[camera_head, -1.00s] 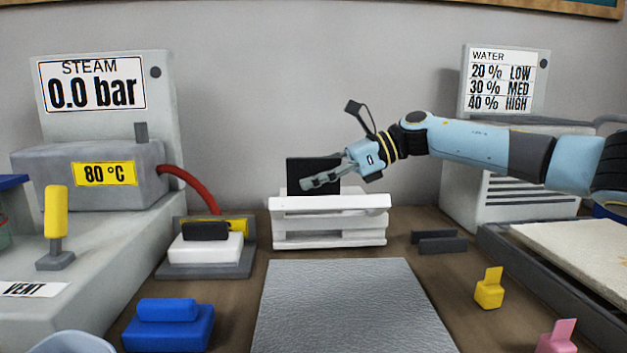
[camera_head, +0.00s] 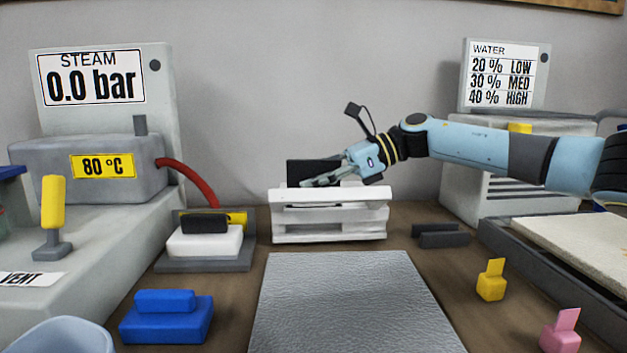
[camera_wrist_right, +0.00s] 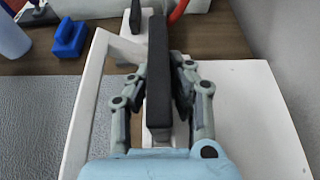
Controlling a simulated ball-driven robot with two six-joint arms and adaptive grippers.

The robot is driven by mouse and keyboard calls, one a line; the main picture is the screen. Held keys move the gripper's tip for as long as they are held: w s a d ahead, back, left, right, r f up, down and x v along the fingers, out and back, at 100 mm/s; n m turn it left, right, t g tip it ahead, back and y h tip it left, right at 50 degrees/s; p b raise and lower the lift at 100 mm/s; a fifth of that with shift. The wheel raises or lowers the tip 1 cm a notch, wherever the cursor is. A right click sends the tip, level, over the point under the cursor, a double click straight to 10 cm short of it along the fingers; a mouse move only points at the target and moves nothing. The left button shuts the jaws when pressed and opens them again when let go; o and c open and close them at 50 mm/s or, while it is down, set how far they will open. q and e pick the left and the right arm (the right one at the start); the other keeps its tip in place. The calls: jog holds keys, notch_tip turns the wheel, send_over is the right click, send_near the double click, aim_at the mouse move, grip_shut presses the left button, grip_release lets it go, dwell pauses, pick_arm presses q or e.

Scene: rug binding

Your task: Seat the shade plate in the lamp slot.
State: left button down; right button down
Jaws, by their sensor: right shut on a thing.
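The black shade plate (camera_head: 304,171) stands upright at the white slotted stand (camera_head: 330,229), which I take for the lamp slot. My right gripper (camera_head: 321,181) is shut on the plate from the right, just above the stand's top. In the right wrist view, the plate (camera_wrist_right: 158,62) lies between the two fingers (camera_wrist_right: 160,88), with the white stand (camera_wrist_right: 85,115) below and around it. The plate's lower edge is hidden behind the stand's front, so I cannot tell how deep it sits. My left gripper is not in view.
A grey textured sheet (camera_head: 350,305) lies in front of the stand. Left are a white block on a grey base (camera_head: 200,265), a blue block (camera_head: 165,325) and the steam unit (camera_head: 85,175). Right are dark rails (camera_head: 440,238), yellow (camera_head: 491,286) and pink (camera_head: 560,335) pieces, and a tray (camera_head: 500,245).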

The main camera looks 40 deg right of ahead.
jog(key=shift+f+b, duration=0.8)
jog(key=shift+f, duration=0.3)
jog(key=c, duration=1.2)
grip_release()
jog(key=shift+r, duration=0.1)
notch_tip(320, 180, up, 10)
jog(key=shift+r, duration=0.1)
